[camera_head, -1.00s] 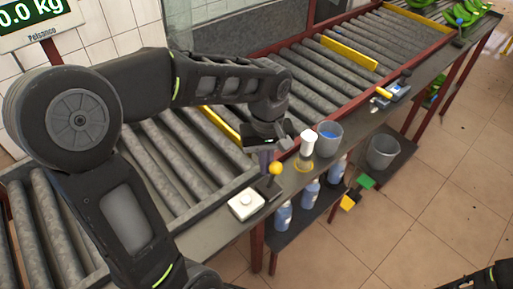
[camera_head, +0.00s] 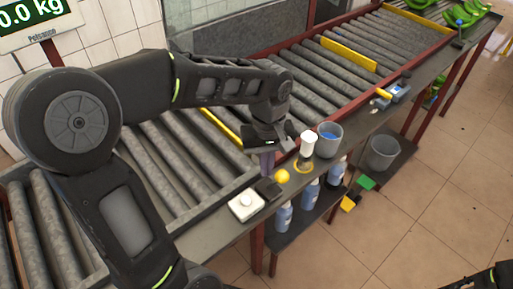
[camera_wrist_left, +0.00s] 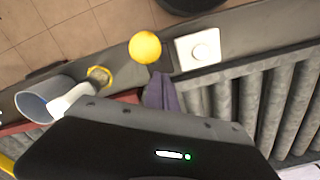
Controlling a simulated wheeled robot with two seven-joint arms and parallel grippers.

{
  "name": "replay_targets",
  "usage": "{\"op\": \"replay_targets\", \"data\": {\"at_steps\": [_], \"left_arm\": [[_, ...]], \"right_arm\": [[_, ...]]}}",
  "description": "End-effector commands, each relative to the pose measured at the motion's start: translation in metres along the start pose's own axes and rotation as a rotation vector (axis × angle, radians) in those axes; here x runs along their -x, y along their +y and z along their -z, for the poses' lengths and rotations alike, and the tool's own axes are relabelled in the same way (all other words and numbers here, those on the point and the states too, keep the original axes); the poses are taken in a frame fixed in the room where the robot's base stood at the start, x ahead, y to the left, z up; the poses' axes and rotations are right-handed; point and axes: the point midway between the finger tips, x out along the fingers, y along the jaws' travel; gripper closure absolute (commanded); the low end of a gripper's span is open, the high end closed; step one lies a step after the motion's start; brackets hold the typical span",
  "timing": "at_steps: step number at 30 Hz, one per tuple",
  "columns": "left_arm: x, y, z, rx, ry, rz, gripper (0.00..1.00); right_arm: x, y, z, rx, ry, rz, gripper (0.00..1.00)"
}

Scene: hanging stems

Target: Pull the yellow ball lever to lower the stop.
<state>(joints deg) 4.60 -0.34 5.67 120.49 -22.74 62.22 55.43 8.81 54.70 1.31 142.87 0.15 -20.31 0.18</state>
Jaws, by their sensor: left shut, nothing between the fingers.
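The yellow ball (camera_head: 282,176) tops a lever on a dark base (camera_head: 267,189) at the table's edge; the lever leans out toward the aisle. The ball also shows in the left wrist view (camera_wrist_left: 145,47). My left gripper (camera_head: 267,162) is shut and empty, its purplish fingers pointing down just beside the ball on the conveyor side. In the left wrist view the fingers (camera_wrist_left: 161,93) sit right by the ball; I cannot tell whether they touch. A yellow stop bar (camera_head: 221,127) lies across the rollers, partly hidden by my arm.
A white box with a round button (camera_head: 246,204) sits beside the lever base. Blue bottles (camera_head: 311,193) stand on the shelf below. A farther yellow bar (camera_head: 349,54) crosses the rollers.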

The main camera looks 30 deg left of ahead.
Motion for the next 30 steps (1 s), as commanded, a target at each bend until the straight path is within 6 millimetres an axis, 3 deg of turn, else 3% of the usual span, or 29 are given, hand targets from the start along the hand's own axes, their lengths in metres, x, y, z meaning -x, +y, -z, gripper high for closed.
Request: {"op": "replay_targets", "data": {"at_steps": [2,24,30], "left_arm": [[0.000,0.000,0.000,0.000,0.000,0.000,1.00],[0.096,0.000,0.000,0.000,0.001,0.000,1.00],[0.101,0.000,0.000,0.000,0.001,0.000,1.00]], "right_arm": [[0.002,-0.002,0.003,0.004,0.007,0.006,0.63],[0.066,-0.022,-0.005,-0.009,-0.011,-0.012,0.63],[0.068,-0.022,-0.006,-0.010,-0.012,-0.014,0.63]]}}
